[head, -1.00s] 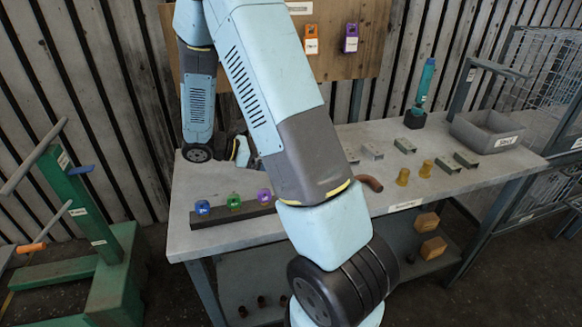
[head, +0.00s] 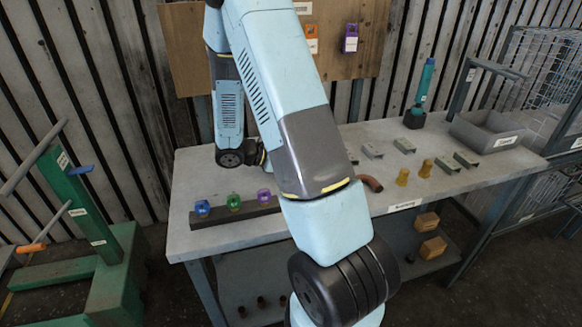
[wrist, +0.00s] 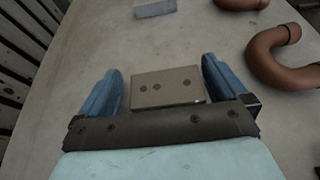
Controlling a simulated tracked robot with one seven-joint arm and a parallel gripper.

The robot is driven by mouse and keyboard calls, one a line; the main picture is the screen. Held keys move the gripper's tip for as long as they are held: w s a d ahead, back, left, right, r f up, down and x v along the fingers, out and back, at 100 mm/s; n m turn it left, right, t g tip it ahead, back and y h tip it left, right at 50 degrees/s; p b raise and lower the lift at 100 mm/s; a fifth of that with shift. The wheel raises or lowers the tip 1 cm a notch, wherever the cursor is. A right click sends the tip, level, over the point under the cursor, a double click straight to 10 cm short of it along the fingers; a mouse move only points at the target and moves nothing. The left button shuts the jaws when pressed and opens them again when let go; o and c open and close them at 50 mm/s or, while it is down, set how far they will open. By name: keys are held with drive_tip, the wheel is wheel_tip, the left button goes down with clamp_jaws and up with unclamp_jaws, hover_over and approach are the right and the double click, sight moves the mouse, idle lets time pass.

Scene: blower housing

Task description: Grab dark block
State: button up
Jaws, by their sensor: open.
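In the wrist view, my gripper (wrist: 163,68) is open, with its two blue fingers spread wide. In the head view, my arm hides the gripper and this block.
Copper-coloured bent pipes (wrist: 272,58) lie right of my gripper, and a pale block (wrist: 155,8) lies farther ahead. A dark bar (head: 236,214) with coloured padlocks lies at the bench's front left. A grey bin (head: 488,133) stands at the right.

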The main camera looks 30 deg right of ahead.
drive_tip(key=c, duration=1)
